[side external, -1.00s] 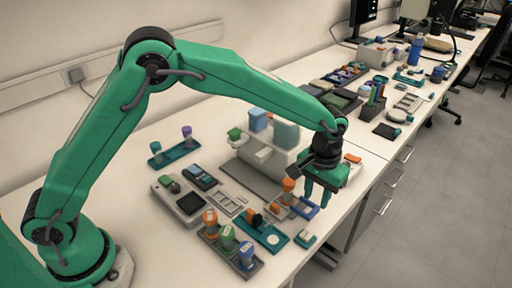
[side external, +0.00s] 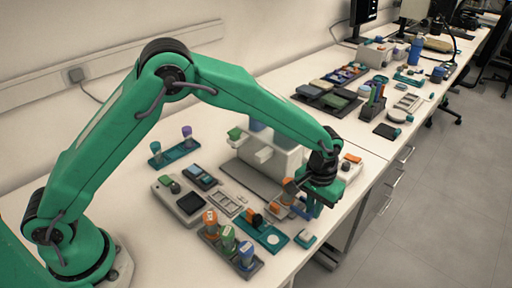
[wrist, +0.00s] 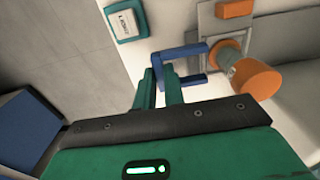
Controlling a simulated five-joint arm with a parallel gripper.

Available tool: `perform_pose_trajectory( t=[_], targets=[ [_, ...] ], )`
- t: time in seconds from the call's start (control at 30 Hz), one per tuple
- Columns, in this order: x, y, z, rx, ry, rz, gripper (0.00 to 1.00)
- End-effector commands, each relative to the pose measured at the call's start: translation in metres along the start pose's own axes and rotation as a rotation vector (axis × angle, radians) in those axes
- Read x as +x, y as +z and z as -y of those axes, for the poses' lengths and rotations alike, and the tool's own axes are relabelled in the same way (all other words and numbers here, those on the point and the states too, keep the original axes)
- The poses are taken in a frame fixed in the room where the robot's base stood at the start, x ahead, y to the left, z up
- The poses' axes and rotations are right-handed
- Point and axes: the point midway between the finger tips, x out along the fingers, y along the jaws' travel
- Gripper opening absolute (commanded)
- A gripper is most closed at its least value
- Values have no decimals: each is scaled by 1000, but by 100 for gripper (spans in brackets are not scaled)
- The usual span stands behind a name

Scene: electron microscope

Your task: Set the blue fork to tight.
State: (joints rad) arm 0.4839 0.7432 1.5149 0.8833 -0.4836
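The blue fork (wrist: 192,50) is a U-shaped piece in the wrist view, its prongs reaching right toward the stem of an orange-capped knob (wrist: 250,79). My gripper (wrist: 159,74) is at the fork's left end. Its two green fingers stand close together with a narrow blue part between them, and they look closed on it. The finger tips partly hide the fork. In the side external view my gripper (side external: 315,208) is low over the right front of the bench, and the fork (side external: 302,211) shows only in part beside it. No tight marking is readable.
A teal label block (wrist: 124,21) lies near the bench edge. A rack of capped vials (side external: 230,246), a teal tray (side external: 268,237) and a grey device (side external: 180,200) stand to the left. The floor drops away at right.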

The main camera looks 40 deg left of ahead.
Motion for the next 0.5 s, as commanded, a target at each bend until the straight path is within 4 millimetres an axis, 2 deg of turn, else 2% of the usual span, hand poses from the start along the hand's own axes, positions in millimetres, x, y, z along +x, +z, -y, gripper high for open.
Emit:
perform_pose_trajectory(
  t=[0.23, 0.5],
  targets=[
    [0, 0, 4, -1, 0, 0, 0],
    [-1, -1, 38, -3, 0, 0, 0]
  ],
)
